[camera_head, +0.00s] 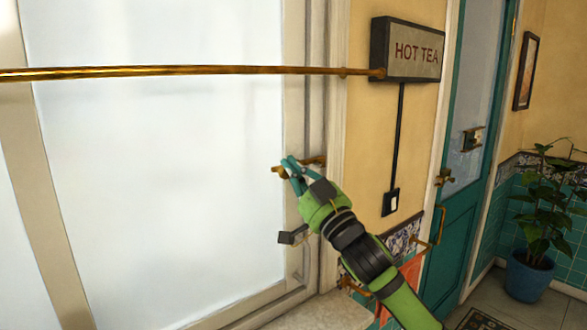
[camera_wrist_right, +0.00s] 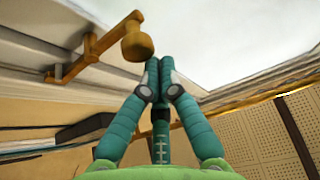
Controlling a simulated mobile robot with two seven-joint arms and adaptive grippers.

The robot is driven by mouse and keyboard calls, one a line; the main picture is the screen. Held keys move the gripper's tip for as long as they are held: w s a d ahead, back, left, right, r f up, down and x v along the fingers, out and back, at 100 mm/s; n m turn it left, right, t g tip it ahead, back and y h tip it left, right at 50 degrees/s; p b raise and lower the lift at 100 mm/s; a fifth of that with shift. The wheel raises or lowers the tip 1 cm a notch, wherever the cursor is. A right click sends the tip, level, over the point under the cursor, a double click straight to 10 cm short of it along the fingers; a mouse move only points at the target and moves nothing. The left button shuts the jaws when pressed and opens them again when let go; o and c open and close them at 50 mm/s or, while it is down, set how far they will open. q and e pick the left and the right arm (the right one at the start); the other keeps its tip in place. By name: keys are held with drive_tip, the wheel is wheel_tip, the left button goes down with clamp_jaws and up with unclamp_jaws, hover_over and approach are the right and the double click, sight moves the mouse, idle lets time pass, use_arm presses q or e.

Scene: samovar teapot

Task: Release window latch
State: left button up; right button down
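The brass window latch (camera_head: 316,160) is on the right side of the window frame, partly hidden behind my right gripper in the head view. In the right wrist view, the latch (camera_wrist_right: 136,46) shows as an angled brass arm with a rounded knob, left of the fingers. My right gripper (camera_head: 288,163) has teal fingers, placed at the latch in the head view. In the right wrist view, the fingertips (camera_wrist_right: 159,62) are together with nothing visible between them. The knob looks close to the fingertips; I cannot tell whether they touch. My left gripper is not in view.
The large frosted window (camera_head: 160,150) fills the left side. A brass rod (camera_head: 180,72) crosses in front of it, above the latch. A HOT TEA sign (camera_head: 412,50), a wall switch (camera_head: 391,202), a teal door (camera_head: 455,230) and a potted plant (camera_head: 530,270) are to the right.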

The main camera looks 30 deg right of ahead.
drive_tip(key=shift+f+n+y, duration=0.3)
drive_tip(key=shift+n+y, duration=0.1)
drive_tip(key=shift+n, duration=0.3)
drive_tip(key=shift+f+n+g+y+b, duration=0.15)
drive_tip(key=shift+f+n+y+b, duration=0.2)
drive_tip(key=shift+n+y, duration=0.4)
drive_tip(key=shift+f+n+g+y+b, duration=0.25)
drive_tip(key=shift+f+n+y, duration=0.2)
drive_tip(key=shift+n, duration=0.6)
drive_tip(key=shift+f+n+g+y+b, duration=0.1)
drive_tip(key=shift+f+n+y+b, duration=0.25)
drive_tip(key=shift+n+y, duration=0.4)
drive_tip(key=shift+f+b, duration=0.35)
drive_tip(key=shift+f, duration=0.15)
drive_tip(key=shift+d+f, duration=0.1)
